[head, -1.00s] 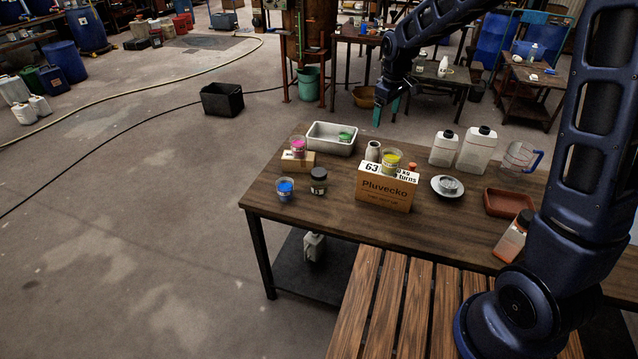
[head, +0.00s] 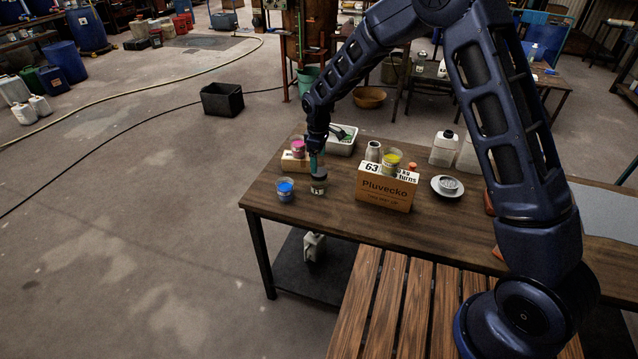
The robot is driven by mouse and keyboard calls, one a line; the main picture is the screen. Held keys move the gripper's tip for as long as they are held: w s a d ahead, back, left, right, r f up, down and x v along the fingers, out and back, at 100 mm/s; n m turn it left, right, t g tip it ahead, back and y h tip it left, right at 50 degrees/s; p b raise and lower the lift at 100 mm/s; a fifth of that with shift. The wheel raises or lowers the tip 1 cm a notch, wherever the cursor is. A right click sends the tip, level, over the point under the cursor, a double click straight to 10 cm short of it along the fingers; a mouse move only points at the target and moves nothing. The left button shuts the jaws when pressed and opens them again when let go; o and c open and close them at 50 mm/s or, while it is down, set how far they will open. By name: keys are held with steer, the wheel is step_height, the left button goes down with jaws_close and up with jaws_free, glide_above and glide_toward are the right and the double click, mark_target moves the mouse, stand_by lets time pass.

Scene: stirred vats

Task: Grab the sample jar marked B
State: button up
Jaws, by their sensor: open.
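No letter B is legible on any jar, so I cannot tell which one it marks. On the dark wooden table (head: 330,225) a jar with blue contents (head: 285,190) stands at the near left. A jar with pink contents (head: 298,149) stands on a small wooden block (head: 290,164). A jar with yellow contents (head: 391,161) stands on the Pluvecko box (head: 384,190). A dark-topped jar (head: 319,188) stands right of the blue one. My gripper (head: 317,173) is open, pointing down over the dark-topped jar and hiding its top; whether they touch is unclear.
A pale tray (head: 352,150) with something green inside is partly behind my gripper. A grey-white bottle (head: 373,151) stands by the box. A saucer (head: 447,187) and white jugs (head: 444,150) stand to the right. The table's front left is clear.

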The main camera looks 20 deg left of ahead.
mark_target(319, 172)
step_height(319, 172, down, 9)
steer(key=shift+d+f, duration=0.15)
steer(key=shift+f, duration=0.05)
stand_by(0.4)
steer(key=shift+c, duration=0.4)
steer(key=c, duration=1)
